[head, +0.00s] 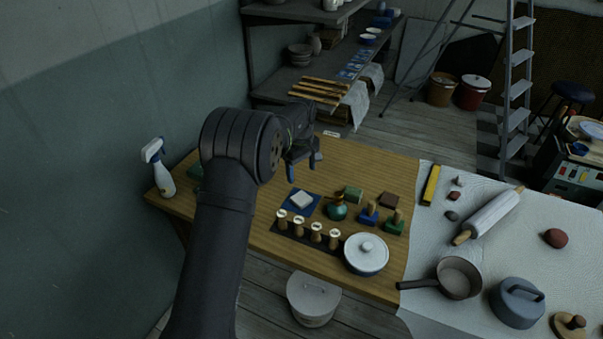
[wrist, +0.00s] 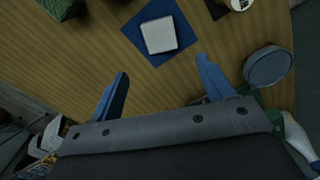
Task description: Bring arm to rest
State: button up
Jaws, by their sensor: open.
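My gripper (head: 304,168) hangs above the left half of the wooden table (head: 385,165), behind the blue cloth in the head view. In the wrist view my gripper (wrist: 160,85) shows its two blue fingers spread wide with nothing between them. Past the fingertips lies the blue cloth (wrist: 181,51) with a pale square block (wrist: 159,35) on it. In the head view the same block (head: 301,199) lies flat on the blue cloth (head: 287,210). My arm crosses the table's left part and hides some of it.
A spray bottle (head: 159,170) stands at the table's left end. A rolling pin (head: 490,214) lies on the pale cloth at right. The table's back strip is bare.

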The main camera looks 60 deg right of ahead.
aim_at(302, 198)
jog(key=shift+f, duration=0.15)
notch_tip(302, 198, down, 12)
jog(key=shift+r, duration=1.85)
